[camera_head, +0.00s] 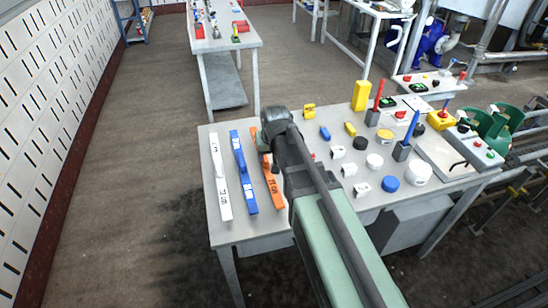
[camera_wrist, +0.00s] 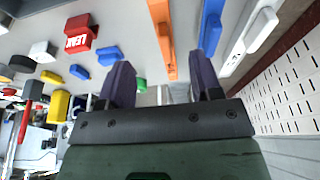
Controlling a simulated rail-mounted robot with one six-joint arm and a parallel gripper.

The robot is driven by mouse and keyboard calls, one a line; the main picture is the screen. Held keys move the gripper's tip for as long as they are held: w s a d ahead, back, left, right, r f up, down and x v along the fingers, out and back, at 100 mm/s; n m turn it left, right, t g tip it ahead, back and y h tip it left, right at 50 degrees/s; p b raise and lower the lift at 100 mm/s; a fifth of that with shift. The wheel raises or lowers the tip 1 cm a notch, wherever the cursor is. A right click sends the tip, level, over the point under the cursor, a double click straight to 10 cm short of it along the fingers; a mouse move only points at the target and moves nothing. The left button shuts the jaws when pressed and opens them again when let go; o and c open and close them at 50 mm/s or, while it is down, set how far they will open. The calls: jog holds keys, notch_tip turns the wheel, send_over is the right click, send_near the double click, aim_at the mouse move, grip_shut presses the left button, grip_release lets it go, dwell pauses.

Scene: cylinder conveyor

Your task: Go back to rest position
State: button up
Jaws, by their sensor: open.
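My gripper (camera_wrist: 161,60) shows in the wrist view with its two dark fingers spread apart and nothing between them. In the head view my arm reaches over the table (camera_head: 240,228) from the lower right, and its dark wrist end is over the orange bar (camera_head: 272,185); the fingertips are hidden there. The wrist view shows the orange bar (camera_wrist: 162,38) beyond the gap between the fingers. The blue bar (camera_wrist: 211,25) is behind the right fingertip, and the white bar (camera_wrist: 248,40) is to its right.
White bar (camera_head: 220,180) and blue bar (camera_head: 243,172) lie at the table's left. Right of my arm stand a yellow block (camera_head: 361,95), a blue cap (camera_head: 391,184), a white cylinder (camera_head: 418,172) and other small parts. A second table (camera_head: 247,40) is behind. Open floor (camera_head: 150,140) lies left.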

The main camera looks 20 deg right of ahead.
jog(key=s+g, duration=0.3)
jog(key=s, duration=1.4)
jog(key=shift+s+f, duration=0.25)
jog(key=shift+f, duration=0.05)
